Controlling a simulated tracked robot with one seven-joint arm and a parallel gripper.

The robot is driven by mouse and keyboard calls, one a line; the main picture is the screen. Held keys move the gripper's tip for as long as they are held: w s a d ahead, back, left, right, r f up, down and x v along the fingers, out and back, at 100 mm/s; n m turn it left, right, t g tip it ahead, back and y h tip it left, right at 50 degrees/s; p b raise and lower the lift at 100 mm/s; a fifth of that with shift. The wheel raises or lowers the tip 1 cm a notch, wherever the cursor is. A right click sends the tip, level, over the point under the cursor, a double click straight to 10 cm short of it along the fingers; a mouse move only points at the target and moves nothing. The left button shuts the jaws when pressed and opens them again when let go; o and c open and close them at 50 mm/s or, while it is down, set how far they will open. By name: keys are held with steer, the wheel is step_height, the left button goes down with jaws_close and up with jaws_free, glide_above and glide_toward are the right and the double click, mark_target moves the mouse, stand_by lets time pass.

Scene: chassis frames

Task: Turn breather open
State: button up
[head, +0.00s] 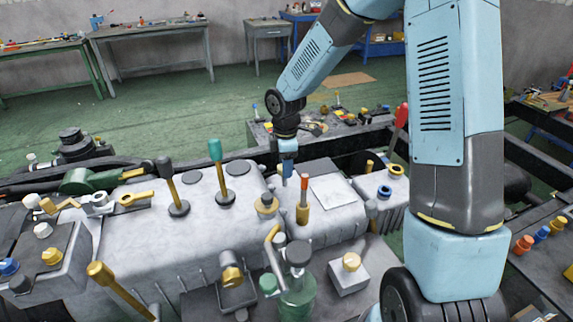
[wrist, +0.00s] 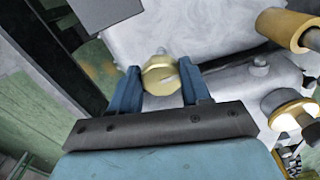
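A round brass knob (wrist: 162,75), likely the breather, sits on the pale grey housing in the wrist view. It appears between the two blue fingers of my gripper (wrist: 160,82), with a finger on each side. The fingers are apart, and I cannot tell whether they touch the knob. In the head view my gripper (head: 288,178) points down over the pale housing (head: 240,225). The knob between the fingers is not clearly visible there.
A brass cap (head: 266,203) and an orange-topped post (head: 303,198) stand close to my gripper. A green-knobbed lever (head: 218,170) rises to the left. A red-handled lever (head: 399,125) stands to the right. Workbenches (head: 150,45) line the back wall.

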steer(key=c, duration=0.5)
steer(key=shift+m, duration=0.5)
steer(key=shift+c, duration=0.2)
steer(key=o, duration=1.1)
steer(key=shift+c, duration=0.2)
steer(key=shift+r, duration=0.1)
step_height(320, 180, up, 14)
steer(key=shift+f, duration=0.25)
